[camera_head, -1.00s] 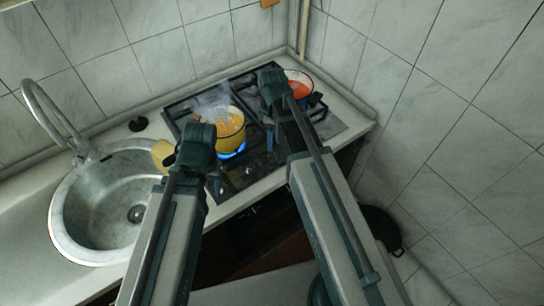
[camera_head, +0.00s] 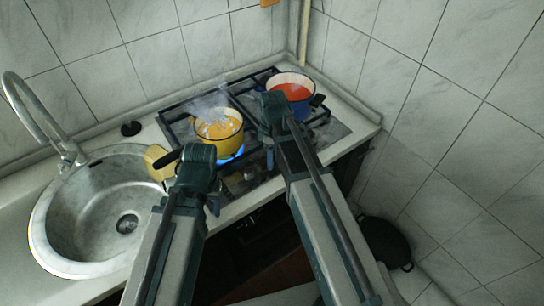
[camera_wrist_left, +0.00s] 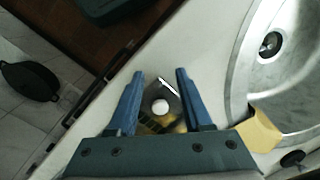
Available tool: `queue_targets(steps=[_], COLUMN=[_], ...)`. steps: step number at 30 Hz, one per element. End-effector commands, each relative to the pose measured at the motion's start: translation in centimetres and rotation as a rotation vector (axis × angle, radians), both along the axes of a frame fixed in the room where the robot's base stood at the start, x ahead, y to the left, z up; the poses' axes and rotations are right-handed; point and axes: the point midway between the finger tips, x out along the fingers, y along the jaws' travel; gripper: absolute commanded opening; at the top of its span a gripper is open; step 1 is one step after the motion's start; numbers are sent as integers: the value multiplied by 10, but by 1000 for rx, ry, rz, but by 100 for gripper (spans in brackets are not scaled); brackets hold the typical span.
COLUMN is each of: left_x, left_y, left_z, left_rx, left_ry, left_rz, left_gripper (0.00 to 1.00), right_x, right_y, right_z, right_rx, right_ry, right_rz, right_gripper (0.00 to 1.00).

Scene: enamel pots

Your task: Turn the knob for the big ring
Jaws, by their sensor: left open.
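The gas hob (camera_head: 335,128) sits in the counter corner. A yellow pot (camera_head: 222,140) steams on its front left, with a blue flame (camera_head: 235,154) beneath. A white and blue pot with red contents (camera_head: 292,92) stands at the back right. My left gripper (camera_head: 213,203) is low at the hob's front left corner. In the left wrist view its open fingers (camera_wrist_left: 160,95) are on either side of a pale round knob-like piece (camera_wrist_left: 160,106); contact cannot be told.
A round metal sink (camera_head: 85,215) with a tall tap (camera_head: 35,110) lies left. A black pan (camera_head: 385,243) is on the floor at the right. Tiled walls bound the corner.

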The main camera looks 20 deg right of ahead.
Motion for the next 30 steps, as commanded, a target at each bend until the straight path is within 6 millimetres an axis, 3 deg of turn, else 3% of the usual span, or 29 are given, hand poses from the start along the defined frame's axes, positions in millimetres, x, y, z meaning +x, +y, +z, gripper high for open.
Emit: queue_targets(steps=[1,9,11,22,30], left_x=[0,0,0,0,0], left_y=[0,0,0,0,0], left_z=[0,0,0,0,0], left_rx=[0,0,0,0,0], left_ry=[0,0,0,0,0], left_rz=[0,0,0,0,0], left_gripper=[50,50,50,50,50], right_x=[0,0,0,0,0], right_y=[0,0,0,0,0], right_z=[0,0,0,0,0], right_rx=[0,0,0,0,0], right_ry=[0,0,0,0,0], right_rz=[0,0,0,-53,-247], right_gripper=[57,8,0,0,0])
